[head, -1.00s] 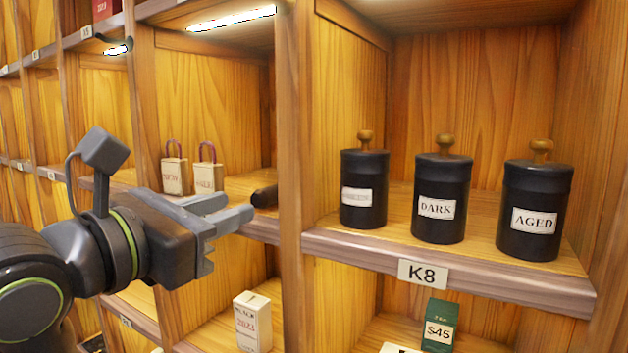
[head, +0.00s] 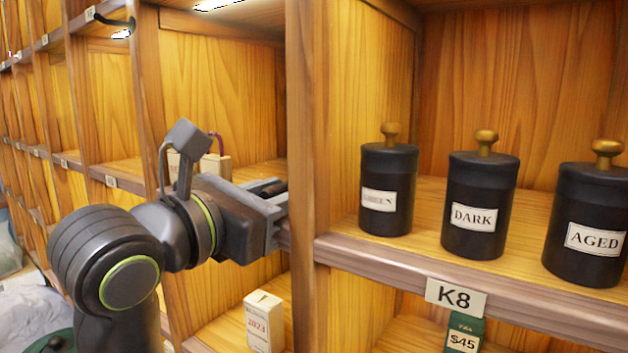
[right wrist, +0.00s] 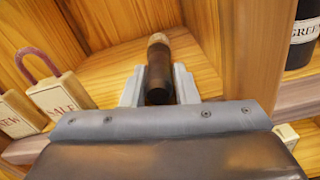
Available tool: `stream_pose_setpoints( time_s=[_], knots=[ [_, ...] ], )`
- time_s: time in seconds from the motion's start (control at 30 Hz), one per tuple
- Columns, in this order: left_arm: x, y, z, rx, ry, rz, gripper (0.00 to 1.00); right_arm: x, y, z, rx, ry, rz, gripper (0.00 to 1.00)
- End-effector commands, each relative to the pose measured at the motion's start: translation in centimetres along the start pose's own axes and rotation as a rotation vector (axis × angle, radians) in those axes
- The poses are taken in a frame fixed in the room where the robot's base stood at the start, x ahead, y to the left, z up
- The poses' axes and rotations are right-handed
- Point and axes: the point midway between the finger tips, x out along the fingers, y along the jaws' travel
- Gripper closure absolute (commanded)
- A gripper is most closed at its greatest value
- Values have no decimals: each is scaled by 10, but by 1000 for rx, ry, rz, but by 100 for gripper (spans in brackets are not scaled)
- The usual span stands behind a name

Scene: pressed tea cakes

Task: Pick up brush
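The brush (right wrist: 158,70) has a dark brown handle and a pale tip; it lies on a wooden shelf in the right wrist view, handle end towards me. My right gripper (right wrist: 159,82) has one finger on each side of the handle, very close to it; whether both fingers press on it cannot be made out. In the head view the right gripper (head: 276,203) reaches into the compartment left of the canisters. There the brush (head: 268,188) shows only as a small dark piece behind the fingers. My left gripper is not in view.
Two tags or bags, SALE (right wrist: 63,100) and NEW (right wrist: 17,115), stand left of the brush. A wooden divider (head: 308,130) separates this compartment from black canisters, including DARK (head: 480,205). A 2023 box (head: 264,320) stands below.

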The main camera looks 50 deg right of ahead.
Motion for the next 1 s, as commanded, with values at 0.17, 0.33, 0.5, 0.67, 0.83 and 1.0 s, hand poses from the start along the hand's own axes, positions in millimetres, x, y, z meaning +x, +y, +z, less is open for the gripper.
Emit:
stream_pose_setpoints(
  time_s=[0.17, 0.33, 0.5, 0.67, 0.83, 1.0],
  knots=[
    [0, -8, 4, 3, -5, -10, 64, 0, 0, 0, 0, -1, 0, 97],
    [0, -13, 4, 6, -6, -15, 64, 0, 0, 0, 0, -2, 0, 100],
    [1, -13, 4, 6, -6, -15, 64, 0, 1, 1, 0, -1, 0, 100],
    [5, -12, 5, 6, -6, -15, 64, -2, 4, 7, 1, -2, -1, 100],
    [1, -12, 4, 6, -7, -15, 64, -2, 10, 35, 5, -4, -2, 100],
    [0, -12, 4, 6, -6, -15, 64, -2, 17, 71, 4, -4, -3, 100]
  ],
)
